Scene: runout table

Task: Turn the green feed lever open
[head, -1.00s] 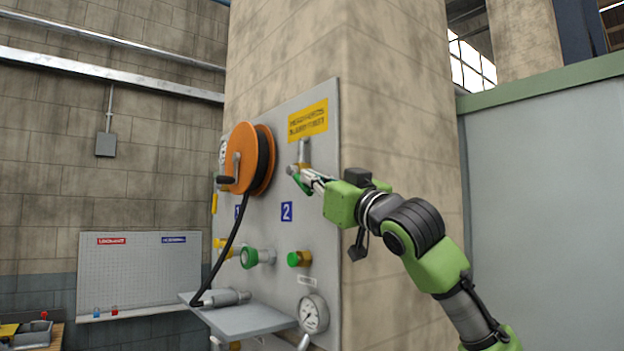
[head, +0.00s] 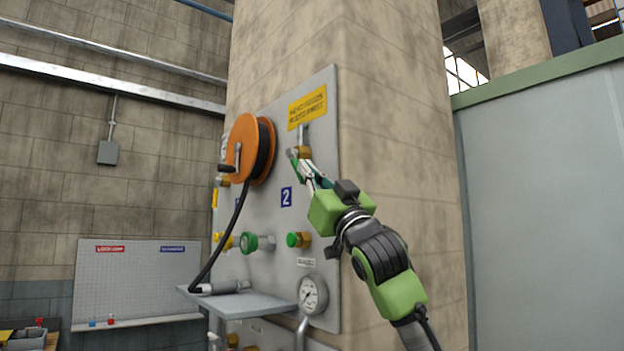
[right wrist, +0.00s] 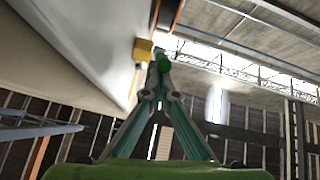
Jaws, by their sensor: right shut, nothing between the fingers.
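The green feed lever (right wrist: 163,63) shows in the right wrist view as a green end just beyond my fingertips. In the head view its green (head: 296,164) is small and partly hidden by my fingers. It sits at a brass valve (head: 305,153) under a short vertical pipe on the grey panel, above the blue "2" sign. The brass valve also shows in the right wrist view (right wrist: 143,48). My right gripper (head: 304,166) is shut and empty, its tips at the lever; I cannot tell whether they touch it. My left gripper is out of view.
An orange hose reel (head: 246,150) with a black hose is left of the valve. Below are a green-capped brass fitting (head: 298,240), a green ring coupling (head: 250,243), a gauge (head: 312,294) and a grey shelf (head: 240,302). Right of the pillar is a plain grey wall panel (head: 540,200).

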